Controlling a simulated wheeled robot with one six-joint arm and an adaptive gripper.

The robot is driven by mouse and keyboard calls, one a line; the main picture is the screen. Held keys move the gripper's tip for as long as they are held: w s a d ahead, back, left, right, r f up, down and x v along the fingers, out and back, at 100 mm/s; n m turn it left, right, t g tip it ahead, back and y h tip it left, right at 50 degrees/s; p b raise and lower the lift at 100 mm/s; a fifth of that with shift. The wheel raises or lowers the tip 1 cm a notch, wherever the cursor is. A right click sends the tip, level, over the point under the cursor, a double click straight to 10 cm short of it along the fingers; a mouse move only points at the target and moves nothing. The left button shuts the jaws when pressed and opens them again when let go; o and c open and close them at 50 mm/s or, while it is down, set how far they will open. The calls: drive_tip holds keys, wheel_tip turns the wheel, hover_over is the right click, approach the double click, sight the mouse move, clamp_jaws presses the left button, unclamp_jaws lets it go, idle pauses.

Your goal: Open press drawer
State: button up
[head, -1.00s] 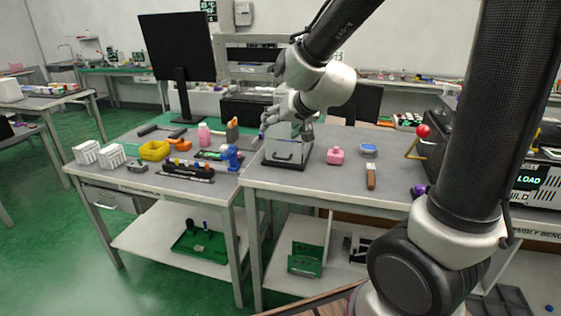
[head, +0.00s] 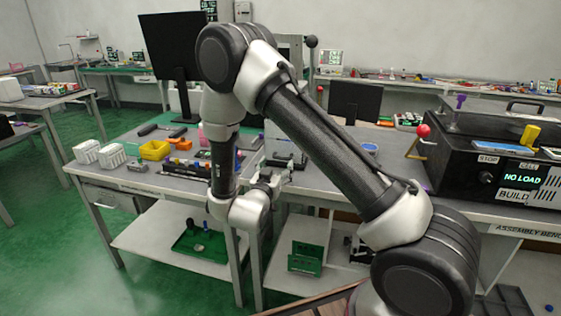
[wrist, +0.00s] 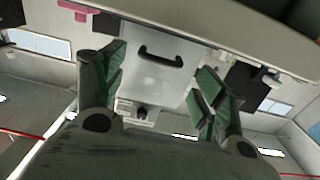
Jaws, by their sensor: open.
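The press drawer has a pale front with a black bar handle. In the wrist view, the drawer front (wrist: 150,78) faces my camera, and its handle (wrist: 160,56) lies between my spread fingers. My gripper (wrist: 160,68) is open and empty, with green pads on both sides of the drawer front. In the head view, my gripper (head: 280,180) is low in front of the press (head: 284,148) at the bench's front edge. My arm and gripper hide much of the drawer there. I cannot tell the exact gap between fingertips and handle.
A yellow bin (head: 154,150) and white racks (head: 112,156) stand on the left table. A black box with a red-knobbed lever (head: 422,131) stands at the right. A dark monitor (head: 178,48) stands behind.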

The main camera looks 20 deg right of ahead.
drive_tip(key=x, duration=0.5)
drive_tip(key=shift+w, duration=0.1)
drive_tip(key=shift+c, duration=0.2)
drive_tip(key=c, duration=1.2)
drive_tip(key=v, duration=1.2)
drive_tip(key=shift+s+f, duration=0.1)
drive_tip(key=shift+s, duration=0.2)
drive_tip(key=o, duration=1.2)
drive_tip(key=shift+o, duration=0.2)
drive_tip(key=shift+a, duration=0.15)
